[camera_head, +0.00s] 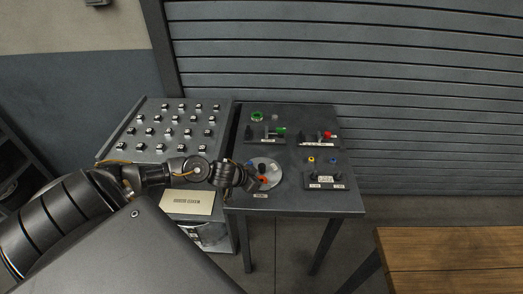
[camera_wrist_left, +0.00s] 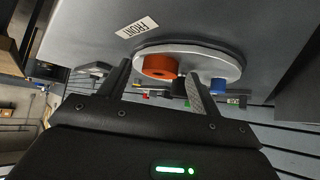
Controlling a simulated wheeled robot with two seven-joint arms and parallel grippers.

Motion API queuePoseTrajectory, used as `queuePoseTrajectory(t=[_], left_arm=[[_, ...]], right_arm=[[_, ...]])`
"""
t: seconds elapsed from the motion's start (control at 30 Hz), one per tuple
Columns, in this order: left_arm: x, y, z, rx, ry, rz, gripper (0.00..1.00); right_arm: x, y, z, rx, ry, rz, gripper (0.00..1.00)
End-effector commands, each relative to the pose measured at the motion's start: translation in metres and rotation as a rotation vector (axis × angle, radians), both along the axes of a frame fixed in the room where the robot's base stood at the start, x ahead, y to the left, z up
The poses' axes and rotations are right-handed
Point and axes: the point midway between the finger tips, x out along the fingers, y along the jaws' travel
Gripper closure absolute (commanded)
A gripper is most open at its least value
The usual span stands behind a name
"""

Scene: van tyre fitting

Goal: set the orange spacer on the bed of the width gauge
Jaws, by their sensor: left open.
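The orange spacer (camera_head: 263,180) sits on a round pale plate (camera_head: 275,167) at the front left of the dark table. In the left wrist view the orange spacer (camera_wrist_left: 160,66) shows near the left finger, beyond the fingertips. My left gripper (camera_head: 252,183) is beside the plate's left edge, close to the spacer; its two fingers (camera_wrist_left: 158,80) are apart with nothing clearly held. Several dark fixtures stand on the table: one with a green part (camera_head: 280,130), one with a red part (camera_head: 327,135) and one at the front right (camera_head: 325,179). I cannot tell which is the width gauge.
A green ring (camera_head: 257,117) lies at the table's back left. A panel with rows of small blocks (camera_head: 170,130) adjoins on the left. A wooden table (camera_head: 455,260) stands at the lower right.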

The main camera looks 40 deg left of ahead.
Motion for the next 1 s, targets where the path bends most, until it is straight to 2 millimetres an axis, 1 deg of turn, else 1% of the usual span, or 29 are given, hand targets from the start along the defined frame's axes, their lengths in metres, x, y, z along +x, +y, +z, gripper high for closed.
queuePoseTrajectory(t=[0.03, 0.4, 0.43, 0.67, 0.77, 0.87, 0.97, 1.0], left_arm=[[0.000, 0.000, 0.000, 0.000, 0.000, 0.000, 0.37], [0.000, 0.000, 0.000, 0.000, 0.000, 0.000, 0.85], [0.000, 0.000, 0.000, 0.000, 0.000, 0.000, 0.87], [0.000, 0.000, 0.001, 0.000, 0.000, 0.000, 0.88], [0.000, 0.000, 0.007, 0.000, -0.002, 0.000, 0.88], [0.000, 0.000, 0.016, 0.002, -0.003, -0.001, 0.88], [0.000, 0.000, 0.035, 0.002, -0.005, -0.003, 0.88], [-0.008, -0.003, 0.042, 0.003, -0.001, -0.004, 0.88]], right_arm=[[0.000, 0.000, 0.000, 0.000, 0.000, 0.000, 0.64], [0.000, 0.001, 0.000, 0.001, 0.000, -0.001, 0.64], [0.000, 0.001, 0.000, 0.002, 0.000, -0.001, 0.64], [0.000, 0.003, -0.001, 0.003, 0.001, -0.002, 0.64], [0.000, 0.003, -0.002, 0.003, 0.001, -0.002, 0.64], [0.000, 0.003, -0.004, 0.003, 0.001, -0.002, 0.64], [0.000, 0.003, -0.006, 0.003, 0.001, -0.002, 0.64], [0.000, 0.003, -0.004, 0.003, 0.001, -0.002, 0.64]])
